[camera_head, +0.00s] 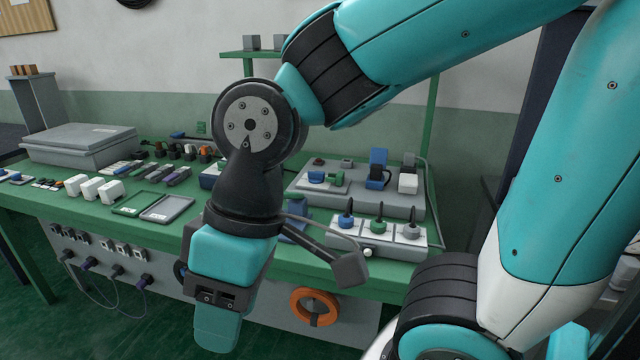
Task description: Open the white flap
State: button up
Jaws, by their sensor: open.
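I cannot surely pick out the white flap. A small white block (408,183) sits at the right end of the low grey box (345,201) on the bench; whether it is the flap I cannot tell. Three white blocks (92,188) stand in a row on the left of the bench. My gripper (217,335) points down in front of the bench's front edge, left of the grey box and apart from it. It is open, with nothing seen in it. My wrist and arm hide part of the bench middle.
The green bench (60,205) carries a white box with three knobs (380,232), two shallow trays (165,208), a grey case (80,143) and several small parts. An orange handwheel (297,304) is on the front panel. Sockets with cables (115,273) hang at front left.

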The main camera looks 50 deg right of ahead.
aim_at(406, 180)
jog(key=u, duration=0.85)
jog(key=i, duration=0.65)
jog(key=z, duration=3)
jog(key=i, duration=0.5)
